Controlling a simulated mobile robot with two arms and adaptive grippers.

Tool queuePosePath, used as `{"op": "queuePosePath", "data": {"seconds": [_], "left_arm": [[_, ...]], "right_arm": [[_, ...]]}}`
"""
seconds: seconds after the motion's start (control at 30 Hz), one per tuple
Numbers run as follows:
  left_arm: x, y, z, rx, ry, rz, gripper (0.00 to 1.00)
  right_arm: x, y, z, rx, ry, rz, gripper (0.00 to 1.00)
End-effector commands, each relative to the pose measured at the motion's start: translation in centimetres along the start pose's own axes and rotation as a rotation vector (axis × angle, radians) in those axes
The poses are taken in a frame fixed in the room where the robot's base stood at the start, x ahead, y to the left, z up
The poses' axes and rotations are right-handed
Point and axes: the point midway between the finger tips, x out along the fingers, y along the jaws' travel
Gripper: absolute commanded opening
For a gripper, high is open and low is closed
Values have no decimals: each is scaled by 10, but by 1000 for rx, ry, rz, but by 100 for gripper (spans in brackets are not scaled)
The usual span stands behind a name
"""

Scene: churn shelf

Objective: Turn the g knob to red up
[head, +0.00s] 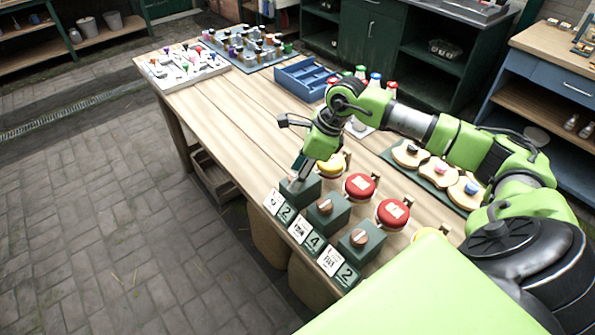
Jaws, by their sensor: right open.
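Three dark green knob boxes stand in a row along the table's near edge. Each has a round brown knob on top and white and green label cards in front. The left knob box (307,193) has a card (272,201) that may read G, though the print is small. My right gripper (297,174) points down over this box, its fingertips at or just above its knob. The gripper is open. It mostly hides that knob, so its red mark and direction cannot be told. The middle knob (325,207) and right knob (359,237) are uncovered. My left gripper is out of view.
Red-topped round pieces (360,187) and a yellow one stand close behind the knob boxes. A green board (428,178) with wooden discs lies farther right. A blue tray (302,82) and boards of small pieces stand toward the back. The table's left middle is clear.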

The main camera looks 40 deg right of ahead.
Motion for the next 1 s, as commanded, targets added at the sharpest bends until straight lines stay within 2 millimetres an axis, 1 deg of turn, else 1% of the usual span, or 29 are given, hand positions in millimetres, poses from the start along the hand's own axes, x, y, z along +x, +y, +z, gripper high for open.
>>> {"op": "queuePosePath", "data": {"seconds": [0.03, 0.07, 0.1, 0.17, 0.2, 0.43, 0.57, 0.77, 1.0], "left_arm": [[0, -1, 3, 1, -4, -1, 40], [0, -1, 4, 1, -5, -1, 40], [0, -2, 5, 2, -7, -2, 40], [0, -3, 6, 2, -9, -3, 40], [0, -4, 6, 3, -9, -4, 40], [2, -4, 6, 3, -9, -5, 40], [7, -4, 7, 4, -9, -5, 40], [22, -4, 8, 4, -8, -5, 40], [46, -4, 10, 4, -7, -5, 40]], "right_arm": [[0, 0, 0, 0, 0, 0, 42], [0, 0, 0, 0, 0, 0, 34], [0, 0, 0, 0, 0, 0, 24], [0, 0, 0, 0, 0, 0, 8], [0, 0, 0, 0, 0, 0, 4], [0, 0, 0, -6, 0, 3, 4], [1, -1, 0, -32, -1, 12, 4], [3, -2, -1, -127, -2, 52, 4], [4, -3, 0, -319, -4, 130, 4]]}}
